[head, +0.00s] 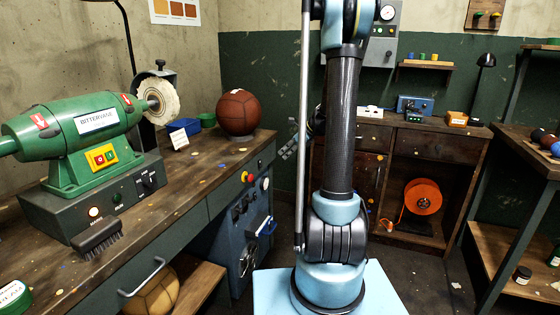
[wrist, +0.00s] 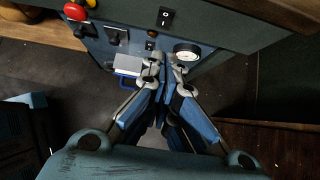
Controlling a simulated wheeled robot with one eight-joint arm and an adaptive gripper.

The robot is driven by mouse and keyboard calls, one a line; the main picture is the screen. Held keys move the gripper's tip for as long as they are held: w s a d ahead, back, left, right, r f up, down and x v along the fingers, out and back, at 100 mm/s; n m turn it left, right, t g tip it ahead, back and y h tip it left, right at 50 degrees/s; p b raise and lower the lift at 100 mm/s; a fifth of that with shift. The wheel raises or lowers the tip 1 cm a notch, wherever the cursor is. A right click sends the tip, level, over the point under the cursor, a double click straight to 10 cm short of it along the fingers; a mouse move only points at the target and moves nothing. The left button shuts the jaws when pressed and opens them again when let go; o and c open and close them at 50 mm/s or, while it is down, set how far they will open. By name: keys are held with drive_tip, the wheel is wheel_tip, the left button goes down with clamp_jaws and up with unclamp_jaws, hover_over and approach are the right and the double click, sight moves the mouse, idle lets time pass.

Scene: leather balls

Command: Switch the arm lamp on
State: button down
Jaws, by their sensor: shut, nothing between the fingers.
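A thin black lamp arm (head: 128,40) rises behind the green machine at the left of the head view; its upper end is cut off. A black lamp (head: 486,62) also stands on the far cabinet. I cannot tell which is the arm lamp, or whether either is lit.
The workbench (head: 215,160) at left carries the green buffing machine (head: 85,135) and a brown ball (head: 239,112). An orange reel (head: 423,197) sits in the far cabinet.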

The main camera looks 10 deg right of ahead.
sight(260, 164)
drive_tip(key=shift+v, duration=0.85)
drive_tip(key=shift+s+d+f+h, duration=0.15)
drive_tip(key=shift+s+f+h, duration=0.15)
drive_tip(key=shift+f, duration=0.3)
drive_tip(key=shift+w+f, duration=0.1)
drive_tip(key=a+r+x, duration=0.1)
drive_tip(key=a+x, duration=0.1)
drive_tip(key=x, duration=1)
drive_tip(key=shift+w+a, duration=0.15)
drive_tip(key=shift+w, duration=0.3)
